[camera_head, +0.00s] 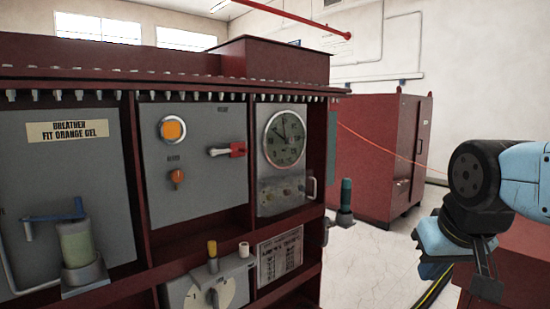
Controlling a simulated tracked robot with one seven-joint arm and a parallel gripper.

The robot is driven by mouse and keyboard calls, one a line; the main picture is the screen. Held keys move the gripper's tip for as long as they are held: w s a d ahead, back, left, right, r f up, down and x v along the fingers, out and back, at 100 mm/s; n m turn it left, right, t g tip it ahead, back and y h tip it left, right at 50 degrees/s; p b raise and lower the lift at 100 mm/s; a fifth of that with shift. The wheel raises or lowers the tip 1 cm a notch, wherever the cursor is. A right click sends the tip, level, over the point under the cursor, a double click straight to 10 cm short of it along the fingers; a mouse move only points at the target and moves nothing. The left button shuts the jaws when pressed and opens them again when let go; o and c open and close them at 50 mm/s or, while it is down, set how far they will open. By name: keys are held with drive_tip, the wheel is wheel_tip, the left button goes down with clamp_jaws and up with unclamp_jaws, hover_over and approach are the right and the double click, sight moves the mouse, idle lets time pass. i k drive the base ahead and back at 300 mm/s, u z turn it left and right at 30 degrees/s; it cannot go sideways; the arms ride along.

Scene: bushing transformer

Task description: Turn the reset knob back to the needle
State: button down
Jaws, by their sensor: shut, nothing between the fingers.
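A round dial gauge (284,141) with a pale rim and dark hands sits in the upper right bay of the dark red cabinet. Its face is too small to tell a needle from a reset pointer. Below it, a grey plate (285,191) carries several small knobs or studs and a handle at its right side. No label marks any of these as the reset knob. My gripper (488,287) hangs at the lower right, pointing down, well apart from the gauge and the cabinet. It is shut and holds nothing.
A white dial (214,295) sits below. A dark green post (346,196) stands right of the cabinet, before another red cabinet (377,150). Pale floor lies between cabinet and gripper.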

sight(290, 140)
drive_tip(key=z, duration=0.5)
drive_tip(key=k, duration=1.25)
drive_tip(key=z, duration=0.05)
drive_tip(key=i, duration=1.85)
drive_tip(key=z, duration=0.1)
